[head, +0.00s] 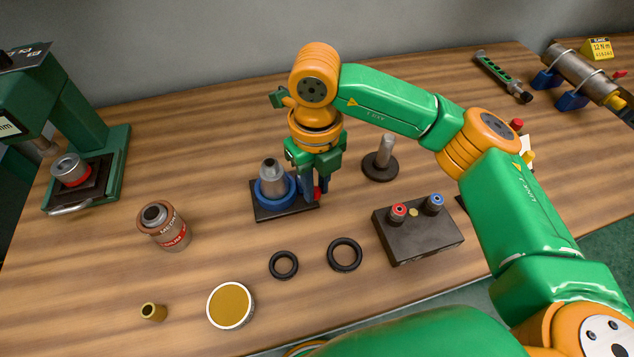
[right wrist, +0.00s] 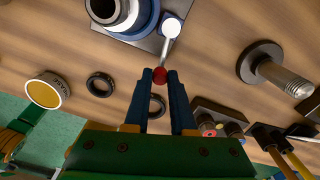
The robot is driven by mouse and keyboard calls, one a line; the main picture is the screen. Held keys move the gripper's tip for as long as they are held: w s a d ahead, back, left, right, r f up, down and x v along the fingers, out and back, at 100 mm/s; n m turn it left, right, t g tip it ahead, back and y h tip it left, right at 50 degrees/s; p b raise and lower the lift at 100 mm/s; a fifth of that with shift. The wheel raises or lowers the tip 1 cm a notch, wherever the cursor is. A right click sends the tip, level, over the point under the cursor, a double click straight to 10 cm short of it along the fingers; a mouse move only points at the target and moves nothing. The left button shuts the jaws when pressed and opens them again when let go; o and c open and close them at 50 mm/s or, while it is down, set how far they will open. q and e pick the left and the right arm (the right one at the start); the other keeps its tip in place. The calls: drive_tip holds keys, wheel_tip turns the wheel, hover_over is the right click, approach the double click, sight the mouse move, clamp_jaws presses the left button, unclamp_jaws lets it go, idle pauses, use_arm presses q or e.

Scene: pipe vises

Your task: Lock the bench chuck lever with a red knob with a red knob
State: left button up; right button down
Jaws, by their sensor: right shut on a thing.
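The bench chuck (head: 272,185) is a blue ring body on a dark square base, with a grey metal piece standing upright in it. In the right wrist view the chuck (right wrist: 138,22) is at the top. Its short pale lever (right wrist: 166,48) runs from a pivot on the base to a red knob (right wrist: 160,75). My right gripper (head: 315,190) points down just right of the chuck. Its fingertips are shut on the red knob (head: 317,194), which shows between them. My left gripper is not in view.
A grey post on a round base (head: 380,163) stands right of the gripper. A dark box with red and blue terminals (head: 418,238) is nearer. Two black rings (head: 344,255), a gold-topped tin (head: 231,305) and a copper-coloured can (head: 165,226) lie around. A green press (head: 115,150) stands left.

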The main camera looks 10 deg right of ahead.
drive_tip(key=c, duration=0.8)
unclamp_jaws()
drive_tip(key=shift+o, duration=0.2)
wheel_tip(320, 180, up, 7)
drive_tip(key=shift+a+r+b, duration=0.1)
drive_tip(key=shift+b, duration=0.2)
